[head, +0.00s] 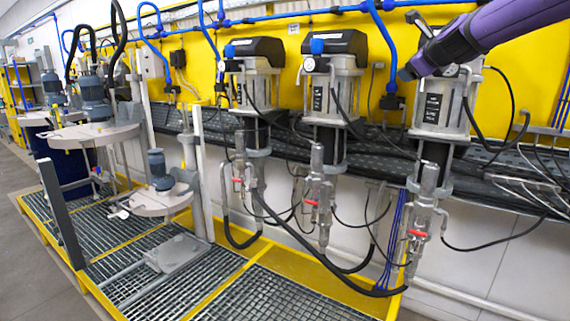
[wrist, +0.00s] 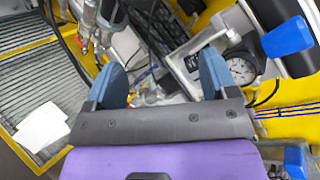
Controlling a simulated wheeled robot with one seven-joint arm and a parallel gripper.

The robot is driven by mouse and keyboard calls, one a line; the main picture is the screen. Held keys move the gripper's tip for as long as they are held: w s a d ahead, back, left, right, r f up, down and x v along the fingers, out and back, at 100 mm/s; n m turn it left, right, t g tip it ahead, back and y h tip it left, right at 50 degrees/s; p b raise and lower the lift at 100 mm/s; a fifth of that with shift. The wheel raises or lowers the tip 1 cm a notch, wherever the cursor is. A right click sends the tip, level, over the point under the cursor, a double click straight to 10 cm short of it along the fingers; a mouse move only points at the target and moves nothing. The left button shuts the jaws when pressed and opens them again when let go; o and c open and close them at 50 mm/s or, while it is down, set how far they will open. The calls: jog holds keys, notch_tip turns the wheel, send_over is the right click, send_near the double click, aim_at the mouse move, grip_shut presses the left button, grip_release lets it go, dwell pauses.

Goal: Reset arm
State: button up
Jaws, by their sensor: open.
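My gripper (wrist: 162,80) shows in the wrist view with its two blue-padded fingers spread wide apart. It is open, and nothing is held between the fingers. Pump hardware and a round pressure gauge (wrist: 241,70) lie beyond the fingers, the gauge just right of the right finger. In the head view my purple arm reaches in from the upper right, and its dark end is in front of the rightmost pump (head: 440,105). The fingers cannot be made out in the head view. Whether the arm touches the pump cannot be told.
Several grey pumps stand along the yellow wall (head: 400,50), with loose black hoses and red-handled valves (head: 310,202) below. Drum agitators (head: 160,185) stand at left on a yellow-framed grating (head: 265,298). Blue pipes (head: 290,17) run above. Open floor (head: 30,250) is at far left.

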jog(key=s+a+f+n+g, duration=0.2)
jog(key=s+a+f+n, duration=0.25)
jog(key=s+n, duration=0.3)
jog(key=s+a+f+n+g, duration=0.2)
jog(key=s+a+f+n, duration=0.3)
jog(key=s, duration=0.3)
jog(key=s+d+f+n+g, duration=0.1)
jog(key=s+f+n+g, duration=0.1)
jog(key=s, duration=0.8)
jog(key=s+d+f+n+g, duration=0.2)
jog(key=s+f+n, duration=0.3)
jog(key=s, duration=0.5)
jog(key=s+d+f+n+g, duration=0.1)
jog(key=s+f+n, duration=0.2)
jog(key=s+n, duration=0.4)
jog(key=s, duration=0.3)
jog(key=shift+d+f+g, duration=0.15)
jog(key=shift+d+g, duration=0.25)
jog(key=shift+w+n, duration=0.1)
jog(key=shift+n, duration=0.15)
